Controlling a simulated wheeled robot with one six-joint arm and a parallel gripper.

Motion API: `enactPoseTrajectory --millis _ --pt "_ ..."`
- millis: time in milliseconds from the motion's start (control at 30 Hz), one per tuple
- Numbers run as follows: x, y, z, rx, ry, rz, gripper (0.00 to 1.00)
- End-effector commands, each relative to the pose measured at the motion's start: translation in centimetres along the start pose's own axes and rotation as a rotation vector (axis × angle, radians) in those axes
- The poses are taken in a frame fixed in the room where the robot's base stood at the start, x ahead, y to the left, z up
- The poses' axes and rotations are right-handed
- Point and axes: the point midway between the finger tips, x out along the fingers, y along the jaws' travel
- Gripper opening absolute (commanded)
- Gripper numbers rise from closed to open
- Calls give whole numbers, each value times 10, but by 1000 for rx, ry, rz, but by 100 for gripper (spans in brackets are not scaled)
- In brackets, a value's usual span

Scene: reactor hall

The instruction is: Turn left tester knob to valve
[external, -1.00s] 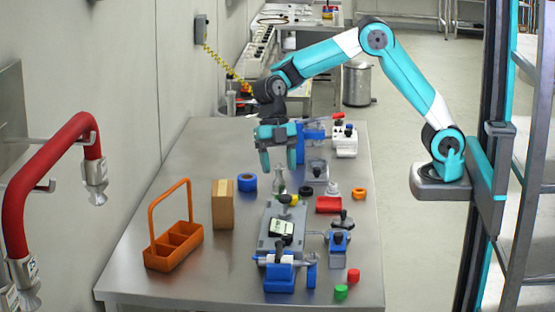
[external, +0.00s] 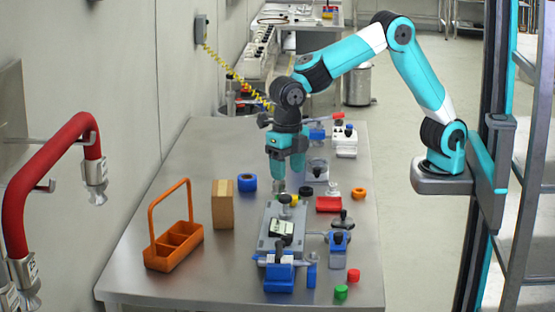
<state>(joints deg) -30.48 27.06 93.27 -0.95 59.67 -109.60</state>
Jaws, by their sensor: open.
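The tester appears to be the grey device (external: 267,232) with a dark-framed display (external: 281,229), lying on the steel table. A small dark knob (external: 285,199) shows at its far end, with a yellowish part beside it. Which knob is the left one, and its setting, are too small to tell. My gripper (external: 288,172) points down, open and empty, above and beyond the tester's far end.
A blue clamp-like fixture (external: 279,277) sits at the tester's near end. An orange carrier (external: 174,248), a wooden block (external: 222,205) and a blue tape roll (external: 247,182) stand left. A red block (external: 329,204) and blue stand (external: 338,250) are right. The table's front left is clear.

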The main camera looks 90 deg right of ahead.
Motion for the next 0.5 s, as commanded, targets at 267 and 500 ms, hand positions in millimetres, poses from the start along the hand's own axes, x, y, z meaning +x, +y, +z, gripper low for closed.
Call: enactPoseTrajectory --millis 267,500 --pt "34 -1 -1 -12 -7 -10 56" --pt "89 -2 0 -11 -6 -10 56"
